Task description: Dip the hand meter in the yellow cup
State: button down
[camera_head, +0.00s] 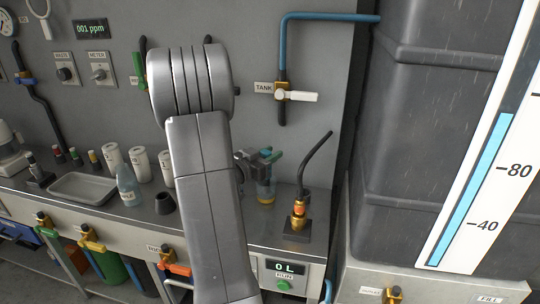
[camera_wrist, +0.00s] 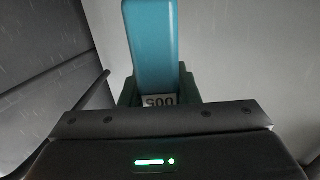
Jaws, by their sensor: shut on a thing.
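My gripper (camera_head: 258,158) shows past my forearm in the head view, low over the counter. It is shut on the teal hand meter (camera_wrist: 152,45), which stands between its dark green finger pads in the wrist view. The meter's small display (camera_wrist: 160,100) is partly covered and appears upside down. I cannot tell whether the meter's tip is inside the cup.
White canisters (camera_head: 138,162), a bottle (camera_head: 128,188) and a metal tray (camera_head: 82,188) are to the left. A large grey tank (camera_head: 420,110) closes off the right side.

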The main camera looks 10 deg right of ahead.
notch_tip(320, 180, up, 9)
jog(key=p, duration=0.7)
dwell(0.5)
jog(key=shift+f, duration=0.15)
dwell(0.4)
